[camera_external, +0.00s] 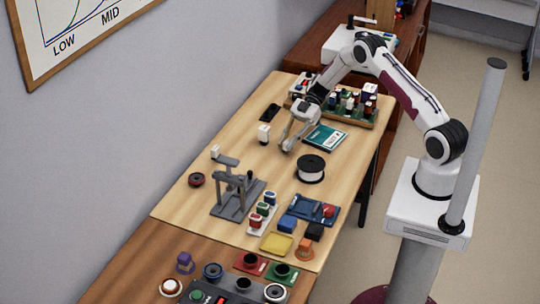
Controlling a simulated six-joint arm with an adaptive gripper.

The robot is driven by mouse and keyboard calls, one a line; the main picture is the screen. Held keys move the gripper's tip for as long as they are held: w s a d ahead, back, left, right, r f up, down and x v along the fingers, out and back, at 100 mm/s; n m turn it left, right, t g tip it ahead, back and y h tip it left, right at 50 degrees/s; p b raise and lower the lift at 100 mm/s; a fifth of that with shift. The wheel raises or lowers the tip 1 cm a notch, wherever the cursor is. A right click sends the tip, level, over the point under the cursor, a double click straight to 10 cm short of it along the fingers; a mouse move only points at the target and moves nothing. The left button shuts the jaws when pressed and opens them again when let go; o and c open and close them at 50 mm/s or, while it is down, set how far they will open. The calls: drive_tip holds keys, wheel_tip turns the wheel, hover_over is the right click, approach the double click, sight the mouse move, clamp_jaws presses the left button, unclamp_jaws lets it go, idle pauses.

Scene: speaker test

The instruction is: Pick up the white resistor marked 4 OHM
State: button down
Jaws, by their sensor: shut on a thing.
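My gripper (289,146) is low over the table, just left of the teal book. It is shut on a small pale thing that the fingers mostly hide; I cannot tell if it is a white resistor. A white block (263,132) stands on the table just left of my gripper, apart from it. Another small white block (215,151) is further to the front left, by the grey stand. More white parts (369,89) are among the components on the green board at the back. No 4 OHM marking is readable on any of them.
The teal book (325,137) lies right of my gripper, with the green board (364,120) behind it. A black flat object (270,112) lies behind.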

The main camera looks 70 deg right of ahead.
sight(287, 141)
drive_tip(key=shift+r, duration=0.15)
drive_tip(key=shift+r, duration=4.85)
